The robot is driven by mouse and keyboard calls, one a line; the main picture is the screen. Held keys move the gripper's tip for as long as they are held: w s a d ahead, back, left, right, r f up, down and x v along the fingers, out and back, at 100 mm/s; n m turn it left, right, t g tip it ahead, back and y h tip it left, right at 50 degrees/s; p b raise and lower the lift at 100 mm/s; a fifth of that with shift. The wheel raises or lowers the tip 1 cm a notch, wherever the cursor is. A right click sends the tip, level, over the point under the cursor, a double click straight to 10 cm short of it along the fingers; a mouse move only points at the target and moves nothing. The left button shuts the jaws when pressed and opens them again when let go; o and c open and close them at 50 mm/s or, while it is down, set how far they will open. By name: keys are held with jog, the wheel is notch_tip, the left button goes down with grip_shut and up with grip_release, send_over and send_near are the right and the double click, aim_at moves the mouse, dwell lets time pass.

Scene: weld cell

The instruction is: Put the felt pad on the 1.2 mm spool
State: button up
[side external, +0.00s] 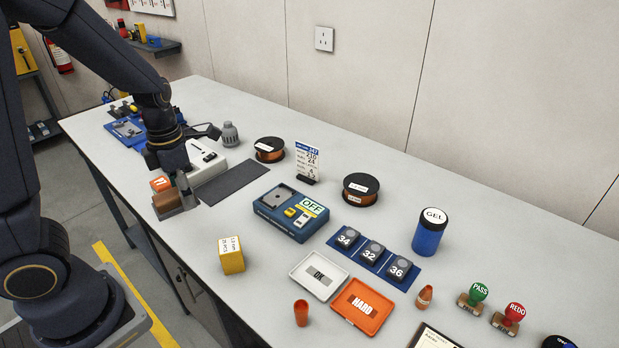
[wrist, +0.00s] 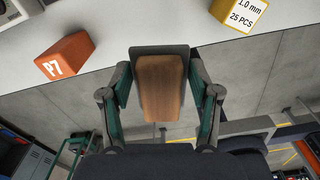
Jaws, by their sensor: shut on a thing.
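My gripper (side external: 178,190) is at the left front edge of the bench. It is shut on a brown wood-like block with a dark grey layer, which looks like the felt pad (side external: 168,206). In the wrist view the pad (wrist: 160,88) sits between both fingers of my gripper (wrist: 160,80), with its grey layer on the far side. Two dark spools with copper-coloured wire stand apart from the gripper: one at the back (side external: 269,150), one further right (side external: 361,190). Their labels are too small to read for sure.
An orange P7 block (wrist: 65,58) is close beside my gripper. A dark mat (side external: 231,181), a blue OFF box (side external: 277,226) and a number card (side external: 307,162) lie between the gripper and the right spool. A yellow box (side external: 231,256) stands near the front edge.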

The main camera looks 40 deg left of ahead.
jog(key=shift+s+d+r+m, duration=0.1)
jog(key=shift+s+m, duration=0.1)
jog(key=shift+m, duration=0.6)
jog(key=shift+w+r+m, duration=0.25)
jog(key=shift+m, duration=0.85)
jog(key=w+d+r+m, duration=0.35)
jog(key=w+m, duration=0.45)
jog(key=m, duration=0.4)
jog(key=w+d+r+m, duration=0.2)
jog(key=w+d+m, duration=0.4)
jog(key=m, duration=1.2)
send_over(361, 190)
jog(key=s+a, duration=0.3)
jog(key=a, duration=0.2)
notch_tip(361, 190, down, 11)
jog(key=shift+w+d+f, duration=0.15)
jog(key=shift+f, duration=0.7)
jog(key=shift+w+d+f, duration=0.1)
jog(key=shift+f, duration=0.7)
